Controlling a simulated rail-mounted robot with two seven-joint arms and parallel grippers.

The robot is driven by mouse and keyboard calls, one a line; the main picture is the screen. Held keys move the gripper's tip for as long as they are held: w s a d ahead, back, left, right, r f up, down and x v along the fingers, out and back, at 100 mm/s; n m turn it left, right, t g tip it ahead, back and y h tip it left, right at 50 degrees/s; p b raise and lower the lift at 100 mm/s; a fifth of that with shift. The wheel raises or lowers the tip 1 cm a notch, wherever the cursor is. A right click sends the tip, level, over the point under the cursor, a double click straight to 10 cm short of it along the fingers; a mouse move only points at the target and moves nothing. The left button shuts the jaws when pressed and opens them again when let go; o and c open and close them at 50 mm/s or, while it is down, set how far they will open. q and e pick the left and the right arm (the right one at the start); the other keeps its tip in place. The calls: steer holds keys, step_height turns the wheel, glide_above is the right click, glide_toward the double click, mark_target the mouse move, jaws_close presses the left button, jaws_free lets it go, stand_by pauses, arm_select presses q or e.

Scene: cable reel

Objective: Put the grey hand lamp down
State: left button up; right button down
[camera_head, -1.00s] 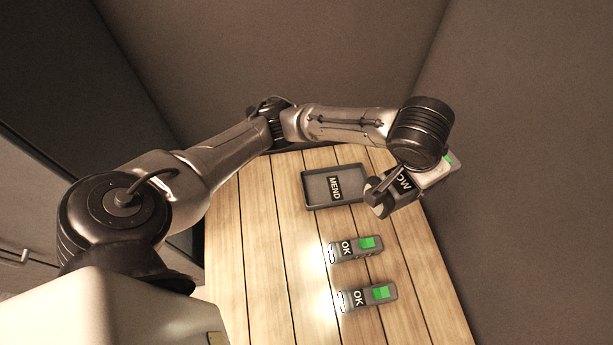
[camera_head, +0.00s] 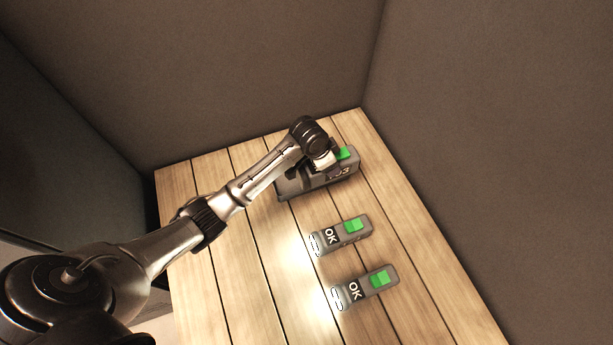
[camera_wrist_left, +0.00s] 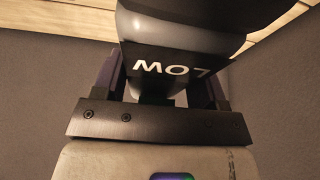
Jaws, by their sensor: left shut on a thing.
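My left gripper (camera_head: 325,164) is at the far end of the table, shut on the grey hand lamp (camera_head: 346,168). In the left wrist view the lamp (camera_wrist_left: 172,68) is dark, with white lettering upside down that reads LOW, between the two fingers of the gripper (camera_wrist_left: 165,88). A green patch shows at the lamp's far side in the head view. A dark grey tray (camera_head: 287,188) is beside and partly behind the lamp, mostly hidden by my arm and the lamp. I cannot tell whether the lamp touches the tray or table. My right gripper is not in view.
Two grey lamps marked OK with green switches, a farther one (camera_head: 341,235) and a nearer one (camera_head: 364,287), lie lit on the wooden table (camera_head: 230,290). Dark walls (camera_head: 480,140) stand close behind and right of the table. The table's right strip is clear.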

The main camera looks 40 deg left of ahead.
arm_select(q)
steer(key=f, duration=0.1)
steer(key=a+f, duration=0.1)
steer(key=f+b, duration=0.1)
steer(key=shift+s+a+f, duration=0.15)
steer(key=shift+a+f, duration=0.2)
steer(key=a+f+b, duration=0.2)
steer(key=a+f, duration=0.1)
steer(key=a+f+b, duration=0.2)
steer(key=a+f, duration=0.1)
steer(key=a, duration=0.1)
steer(key=w+a+f+b, duration=0.1)
steer(key=a+f+b, duration=0.1)
steer(key=a+f, duration=0.1)
steer(key=shift+w+a+f, duration=0.1)
steer(key=shift+a+f, duration=0.25)
steer(key=shift+f, duration=0.3)
steer(key=shift+f, duration=0.1)
